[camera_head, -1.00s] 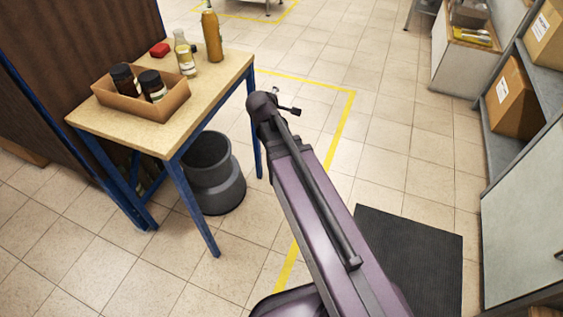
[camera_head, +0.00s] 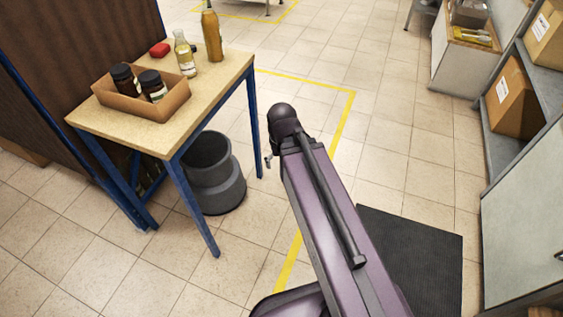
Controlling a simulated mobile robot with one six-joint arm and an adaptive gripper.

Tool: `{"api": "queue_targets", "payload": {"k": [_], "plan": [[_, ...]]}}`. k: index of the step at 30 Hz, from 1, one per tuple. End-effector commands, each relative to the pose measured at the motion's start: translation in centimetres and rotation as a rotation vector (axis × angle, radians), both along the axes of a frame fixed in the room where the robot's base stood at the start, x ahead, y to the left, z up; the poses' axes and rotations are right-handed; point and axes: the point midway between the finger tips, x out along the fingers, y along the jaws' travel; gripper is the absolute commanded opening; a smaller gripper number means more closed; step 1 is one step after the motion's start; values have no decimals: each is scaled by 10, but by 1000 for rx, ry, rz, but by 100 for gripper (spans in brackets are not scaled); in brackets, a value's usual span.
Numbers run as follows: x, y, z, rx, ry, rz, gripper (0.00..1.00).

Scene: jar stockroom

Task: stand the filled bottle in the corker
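Two bottles stand upright at the back of the wooden-topped table. One is a clear bottle (camera_head: 185,56) with a pale label and yellowish contents. The other is an amber-brown bottle (camera_head: 212,38) to its right. I cannot tell which is the filled bottle of the task. I cannot make out a corker. My purple arm reaches up from the bottom. Only a small dark and metallic part of my gripper (camera_head: 268,162) shows past the arm's end, right of the table and apart from the bottles. The arm hides the rest, so its opening and grasp are unclear.
A grey bin (camera_head: 215,180) stands by the table legs. Shelves with cardboard boxes (camera_head: 513,98) are at right. A black mat (camera_head: 415,250) lies on open floor.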

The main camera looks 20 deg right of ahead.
Motion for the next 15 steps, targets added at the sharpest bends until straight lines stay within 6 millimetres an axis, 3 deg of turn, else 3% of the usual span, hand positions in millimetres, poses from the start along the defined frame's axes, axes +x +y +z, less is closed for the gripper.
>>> {"api": "queue_targets", "payload": {"k": [8,15], "plan": [[0,0,9,-1,-2,2,90],[1,0,40,-2,-2,2,90]]}}
